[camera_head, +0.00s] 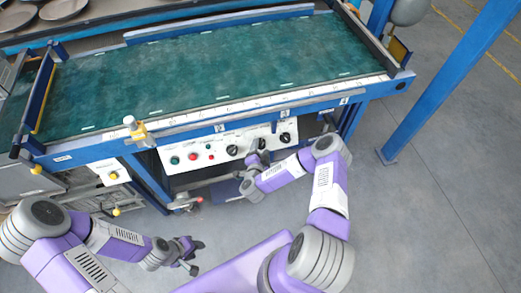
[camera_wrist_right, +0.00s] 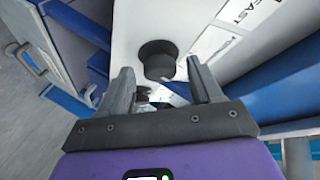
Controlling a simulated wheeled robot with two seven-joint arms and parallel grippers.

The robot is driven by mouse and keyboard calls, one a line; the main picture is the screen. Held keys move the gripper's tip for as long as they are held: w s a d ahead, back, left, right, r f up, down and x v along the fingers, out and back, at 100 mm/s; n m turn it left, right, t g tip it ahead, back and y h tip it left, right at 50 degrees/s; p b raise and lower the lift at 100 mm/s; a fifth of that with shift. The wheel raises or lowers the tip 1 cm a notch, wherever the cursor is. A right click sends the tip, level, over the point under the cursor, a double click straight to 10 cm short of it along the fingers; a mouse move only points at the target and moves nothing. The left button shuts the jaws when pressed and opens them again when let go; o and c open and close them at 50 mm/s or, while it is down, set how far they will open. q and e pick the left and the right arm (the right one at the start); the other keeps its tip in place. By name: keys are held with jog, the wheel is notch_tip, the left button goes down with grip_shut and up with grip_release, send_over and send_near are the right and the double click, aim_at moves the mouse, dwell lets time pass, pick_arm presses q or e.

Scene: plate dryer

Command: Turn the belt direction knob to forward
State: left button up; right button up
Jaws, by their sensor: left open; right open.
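The control panel (camera_head: 215,150) is a white strip under the front edge of the belt table. It carries several black knobs, including a left one (camera_head: 232,150), a middle one (camera_head: 261,144) and a right one (camera_head: 285,138). My right gripper (camera_head: 257,160) is open just below the middle knob. In the right wrist view, a black round knob (camera_wrist_right: 158,59) lies ahead between the open fingertips (camera_wrist_right: 160,74), with no clear contact. A partly legible label beginning "FOR" and the word "FAST" show beside it. My left gripper (camera_head: 190,255) is open and empty, low over the floor.
The green belt (camera_head: 210,75) spans the table above the panel. A red button (camera_head: 192,157) and a green button (camera_head: 175,160) sit left of the knobs. A blue post (camera_head: 440,85) stands at right. Plates (camera_head: 62,9) lie at the back left.

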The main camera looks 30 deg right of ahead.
jog(key=shift+c, duration=0.5)
jog(key=c, duration=0.9)
jog(key=shift+c, duration=0.2)
jog(key=shift+n, duration=0.4)
jog(key=shift+n+t+p, duration=0.45)
jog(key=shift+n+t, duration=0.05)
jog(key=shift+n, duration=0.1)
jog(key=n+t, duration=0.1)
jog(key=n, duration=0.2)
jog(key=shift+d+y+p, duration=0.1)
jog(key=shift+y+p, duration=0.25)
jog(key=shift+y, duration=0.05)
jog(key=n, duration=0.2)
jog(key=n+t+y, duration=0.1)
jog(key=n, duration=0.1)
jog(key=shift+s+d+f+n+t+y, duration=0.1)
jog(key=shift+s+d+n+t+y, duration=0.05)
jog(key=shift+n+t+y, duration=0.15)
jog(key=shift+s+d+f+n+t+y, duration=0.1)
jog(key=shift+n+t+y, duration=0.35)
jog(key=shift+n, duration=0.85)
jog(key=shift+d+n+t+y, duration=0.15)
jog(key=shift+n+y, duration=0.6)
jog(key=shift+n, duration=0.55)
